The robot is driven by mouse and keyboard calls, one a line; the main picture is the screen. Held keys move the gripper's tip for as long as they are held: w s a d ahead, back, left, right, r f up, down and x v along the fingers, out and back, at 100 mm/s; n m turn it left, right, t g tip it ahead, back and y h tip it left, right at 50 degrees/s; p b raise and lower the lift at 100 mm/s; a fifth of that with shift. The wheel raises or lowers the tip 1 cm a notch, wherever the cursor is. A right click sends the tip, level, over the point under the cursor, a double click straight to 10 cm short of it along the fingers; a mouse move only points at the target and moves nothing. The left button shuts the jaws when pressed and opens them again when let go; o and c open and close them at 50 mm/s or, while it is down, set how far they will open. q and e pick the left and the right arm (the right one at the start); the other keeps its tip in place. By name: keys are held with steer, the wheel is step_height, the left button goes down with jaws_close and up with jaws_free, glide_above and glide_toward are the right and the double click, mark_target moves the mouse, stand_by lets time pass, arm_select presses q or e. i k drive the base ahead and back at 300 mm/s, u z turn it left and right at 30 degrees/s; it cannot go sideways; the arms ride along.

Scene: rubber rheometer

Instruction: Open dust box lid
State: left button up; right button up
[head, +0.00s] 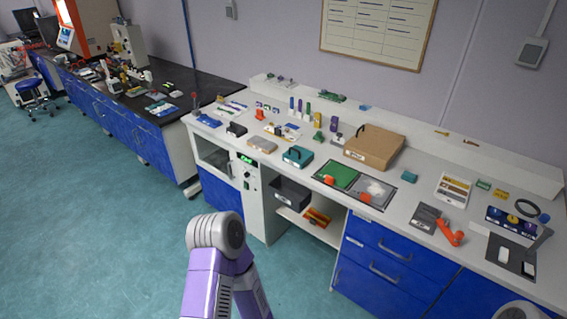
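No label readable here names the dust box, so I cannot tell for sure which object it is. A brown box with a flat closed top and a dark handle (374,147) stands at the back of the white bench. A smaller teal box with a dark handle (298,156) sits to its left and looks closed. Two inset panels, one green (337,175) and one grey (375,189), lie in the bench top, each with an orange piece at its front edge. My purple and grey arm shows at the bottom, but neither gripper is in view.
A dark open bin (290,193) sits in the recess under the bench, above a shelf with orange items (317,217). Blue drawers (385,262) are right of it. Small tools crowd the bench top (400,205). The green floor (90,220) at left is clear.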

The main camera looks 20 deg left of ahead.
mark_target(296, 154)
steer(key=u, duration=1.55)
steer(key=i, duration=0.75)
steer(key=z, duration=0.05)
